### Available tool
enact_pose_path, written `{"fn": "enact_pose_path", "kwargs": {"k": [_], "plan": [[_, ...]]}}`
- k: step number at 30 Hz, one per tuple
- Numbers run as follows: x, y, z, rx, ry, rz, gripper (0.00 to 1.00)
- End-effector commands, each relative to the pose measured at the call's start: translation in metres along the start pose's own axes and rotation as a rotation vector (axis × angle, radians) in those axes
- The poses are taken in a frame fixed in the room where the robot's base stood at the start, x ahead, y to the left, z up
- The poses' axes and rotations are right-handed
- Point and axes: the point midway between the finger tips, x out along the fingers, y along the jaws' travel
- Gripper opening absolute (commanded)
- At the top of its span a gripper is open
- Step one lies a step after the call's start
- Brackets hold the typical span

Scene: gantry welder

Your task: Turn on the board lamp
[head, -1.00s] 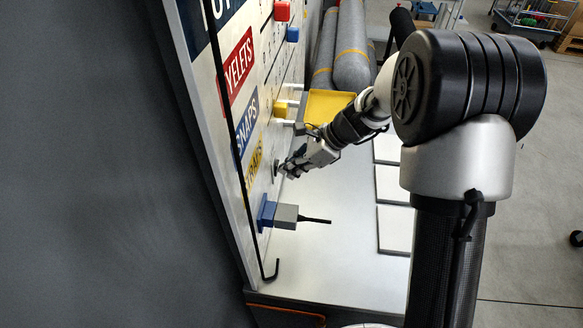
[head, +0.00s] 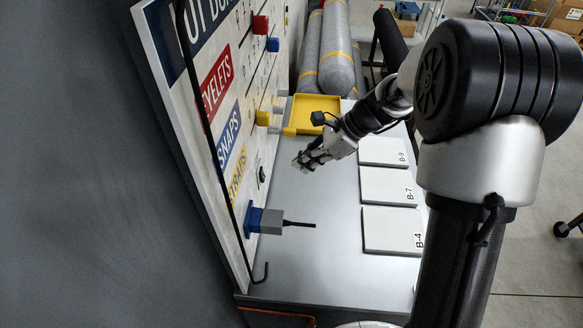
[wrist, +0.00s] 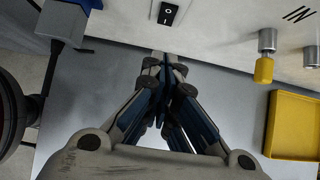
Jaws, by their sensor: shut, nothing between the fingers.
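A small black rocker switch (wrist: 168,14) marked O and I sits on the white board at the top of the wrist view. In the head view the switch (head: 262,174) is a small dark spot on the board (head: 233,205), above the blue-grey plug. Which side of the rocker is pressed in, I cannot tell. My gripper (head: 299,163) is shut and empty, apart from the board, over the bench. In the wrist view my gripper's fingers (wrist: 166,66) meet just below the switch. I cannot make out the lamp itself.
A blue and grey plug (head: 266,221) with a dark cable sticks out of the board. A yellow-tipped peg (wrist: 264,70) also sticks out, near a yellow tray (head: 312,108). Several white tiles (head: 388,187) lie at the bench's right. Grey rolls (head: 338,62) stand behind.

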Motion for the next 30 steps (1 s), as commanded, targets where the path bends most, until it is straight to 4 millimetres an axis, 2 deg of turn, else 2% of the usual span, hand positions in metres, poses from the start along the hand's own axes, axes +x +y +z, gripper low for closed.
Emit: {"fn": "enact_pose_path", "kwargs": {"k": [1,3,9,22,30], "plan": [[-0.012,-0.001,0.001,0.0,0.0,-0.003,0.0],[-0.023,0.0,0.0,0.0,0.001,-0.002,0.0],[-0.04,0.0,0.0,0.0,0.001,0.0,0.0],[-0.041,0.0,-0.001,0.0,0.001,0.0,0.0],[-0.034,0.0,-0.013,-0.001,0.01,0.0,0.0]]}}
